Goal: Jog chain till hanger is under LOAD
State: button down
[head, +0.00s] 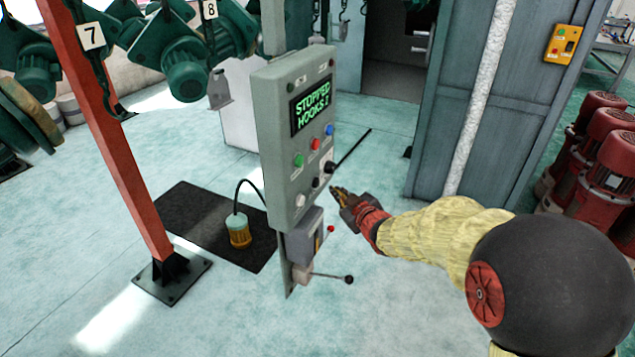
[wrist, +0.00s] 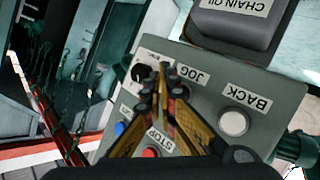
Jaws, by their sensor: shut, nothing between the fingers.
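The grey control panel (head: 272,130) stands at centre. Its green display (head: 311,105) reads "STOPPED" and "HOOKS !". In the wrist view the panel appears upside down, with a JOG label (wrist: 189,75), a BACK label (wrist: 247,98) by a white button (wrist: 233,123), and a red STOP button (wrist: 150,153). A dark button near JOG is partly hidden by my fingers. My gripper (head: 334,190) is shut and empty, its tips close to the panel's lower buttons; contact cannot be told. Green hoist units hang at upper left, tagged 7 (head: 91,36) and 8 (head: 210,9).
A red post (head: 115,140) stands left of the panel. A lever with a black ball (head: 348,280) juts out below the panel. Red motors (head: 605,160) stand at right.

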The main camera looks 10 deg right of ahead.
jog(key=shift+s+d+p, duration=0.35)
jog(key=shift+s+d, duration=0.4)
jog(key=shift+d, duration=0.3)
